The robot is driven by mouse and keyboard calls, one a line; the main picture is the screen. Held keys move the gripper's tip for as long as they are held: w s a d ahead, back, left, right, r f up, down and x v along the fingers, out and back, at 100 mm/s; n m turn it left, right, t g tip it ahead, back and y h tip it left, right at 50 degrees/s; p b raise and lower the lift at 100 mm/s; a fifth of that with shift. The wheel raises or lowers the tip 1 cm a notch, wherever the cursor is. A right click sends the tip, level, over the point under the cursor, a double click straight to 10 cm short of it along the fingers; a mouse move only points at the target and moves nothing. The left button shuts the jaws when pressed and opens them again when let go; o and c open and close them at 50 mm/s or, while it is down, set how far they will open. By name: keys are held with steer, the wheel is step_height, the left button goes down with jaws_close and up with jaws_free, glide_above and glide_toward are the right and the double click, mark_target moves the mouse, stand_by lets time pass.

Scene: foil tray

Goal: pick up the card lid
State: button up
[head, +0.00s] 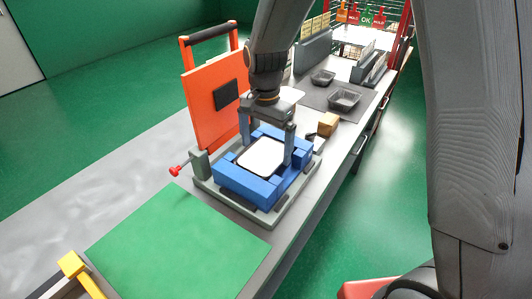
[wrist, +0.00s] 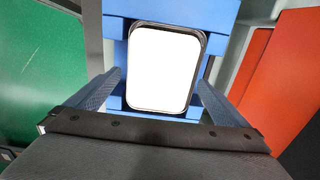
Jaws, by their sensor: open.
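The card lid (head: 263,156) is a white rounded rectangle lying in the blue fixture (head: 246,187) on the bench. In the wrist view the white lid (wrist: 161,68) sits inside a thin dark rim, with the blue fixture (wrist: 116,30) around it. My gripper (head: 266,153) is above the fixture, pointing down, with one finger on each side of the lid. In the wrist view my gripper's fingers (wrist: 160,88) stand apart at the lid's near left and right sides. It is open and holds nothing. Whether the fingertips touch anything is hard to tell.
An upright orange panel (head: 213,97) with a dark handle stands just behind the fixture. A green mat (head: 178,246) lies in front. Two foil trays (head: 344,99) (head: 323,77) rest on a dark mat farther back. A small tan block (head: 328,123) is beside the fixture.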

steer(key=shift+f, duration=0.25)
steer(key=c, duration=1)
